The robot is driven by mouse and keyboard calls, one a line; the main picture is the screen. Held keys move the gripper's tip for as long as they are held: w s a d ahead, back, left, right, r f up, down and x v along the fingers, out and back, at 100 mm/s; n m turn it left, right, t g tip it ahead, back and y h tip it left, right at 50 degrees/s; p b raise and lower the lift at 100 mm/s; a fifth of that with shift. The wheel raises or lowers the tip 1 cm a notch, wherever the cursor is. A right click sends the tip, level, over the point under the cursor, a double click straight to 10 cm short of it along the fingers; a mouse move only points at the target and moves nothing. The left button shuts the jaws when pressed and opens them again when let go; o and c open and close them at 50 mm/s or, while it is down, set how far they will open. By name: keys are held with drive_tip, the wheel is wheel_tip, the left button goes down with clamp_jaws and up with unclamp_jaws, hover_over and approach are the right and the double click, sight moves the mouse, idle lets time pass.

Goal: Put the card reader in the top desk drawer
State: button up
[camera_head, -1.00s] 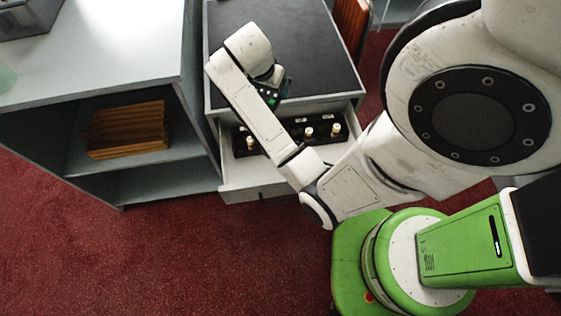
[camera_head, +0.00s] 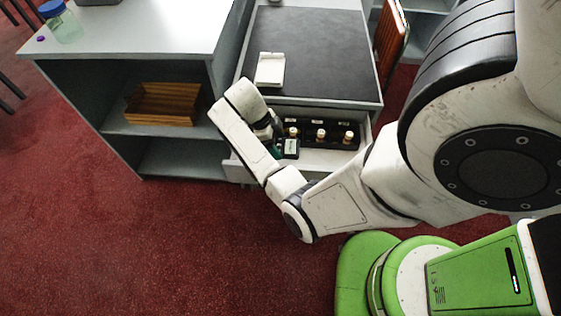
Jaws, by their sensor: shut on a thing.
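The card reader (camera_head: 291,148), small and dark with a pale face, shows just beyond my wrist at the open top desk drawer (camera_head: 322,160). My gripper (camera_head: 277,146) is shut on it, low over the left part of the drawer; my arm partly hides the fingers. A bit of teal shows beside the reader. The drawer is pulled out under the dark desk top (camera_head: 320,55). I cannot tell whether the reader touches the drawer floor.
A black rack (camera_head: 335,135) with several small bottles fills the back of the drawer. A white pad (camera_head: 270,69) lies on the desk. At left stands a grey shelf unit (camera_head: 140,45) with a wooden tray (camera_head: 163,104) inside and a jar (camera_head: 63,24) on top.

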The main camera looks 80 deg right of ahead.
drive_tip(key=shift+f, duration=3.85)
drive_tip(key=shift+f+b, duration=0.2)
drive_tip(key=shift+b, duration=0.2)
drive_tip(key=o, duration=1.2)
drive_tip(key=shift+r, duration=0.15)
drive_tip(key=v, duration=1.2)
drive_tip(key=shift+r, duration=0.1)
drive_tip(key=shift+s, duration=0.1)
